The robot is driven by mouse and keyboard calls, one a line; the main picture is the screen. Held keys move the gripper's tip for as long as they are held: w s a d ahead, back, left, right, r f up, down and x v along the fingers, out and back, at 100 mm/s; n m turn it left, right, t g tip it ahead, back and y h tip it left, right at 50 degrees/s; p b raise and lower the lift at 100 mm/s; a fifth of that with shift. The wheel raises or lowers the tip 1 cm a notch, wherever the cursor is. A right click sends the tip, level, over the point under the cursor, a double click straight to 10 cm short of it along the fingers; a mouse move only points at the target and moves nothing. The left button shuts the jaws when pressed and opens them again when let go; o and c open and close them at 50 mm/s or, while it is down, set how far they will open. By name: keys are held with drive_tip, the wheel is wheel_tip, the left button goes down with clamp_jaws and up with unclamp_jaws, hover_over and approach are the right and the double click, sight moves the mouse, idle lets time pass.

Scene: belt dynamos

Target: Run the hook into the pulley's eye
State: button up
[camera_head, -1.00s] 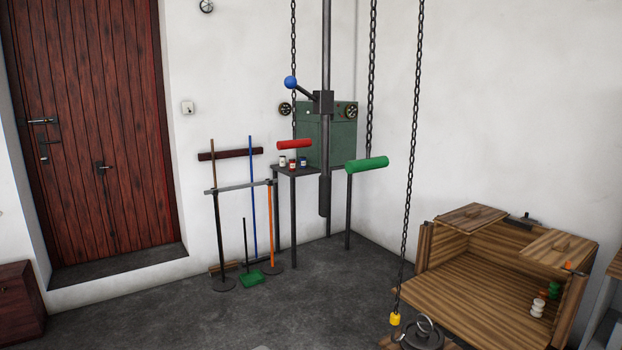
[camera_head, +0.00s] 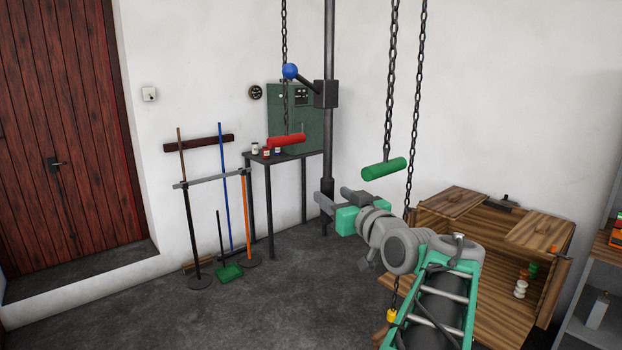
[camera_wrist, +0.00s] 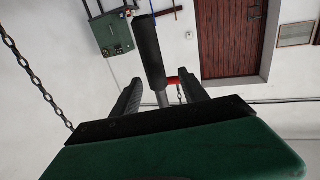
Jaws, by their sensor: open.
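A yellow piece (camera_head: 391,315), seemingly the hook, hangs at the low end of a long chain in the head view, left of my arm. Its exact shape is too small to tell. The pulley does not show now; my arm covers the place beside the yellow piece. My gripper (camera_head: 334,199) is open, raised well above and left of the yellow piece. In the wrist view its two dark fingers (camera_wrist: 161,92) stand apart. A black post sleeve (camera_wrist: 150,52) shows between and beyond them; I cannot tell how near it is.
A red handle (camera_head: 286,140) and a green handle (camera_head: 384,168) hang on chains. A black post has a blue-knobbed lever (camera_head: 290,71). A wooden crate (camera_head: 455,200) stands at right, a green box (camera_head: 308,125) on a table behind. Floor at the left front is clear.

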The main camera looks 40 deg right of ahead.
drive_tip(key=p+x, duration=0.3)
drive_tip(key=x, duration=0.5)
drive_tip(key=shift+d+r, duration=0.15)
drive_tip(key=shift+d, duration=0.05)
drive_tip(key=shift+c, duration=0.4)
clamp_jaws()
idle(0.6)
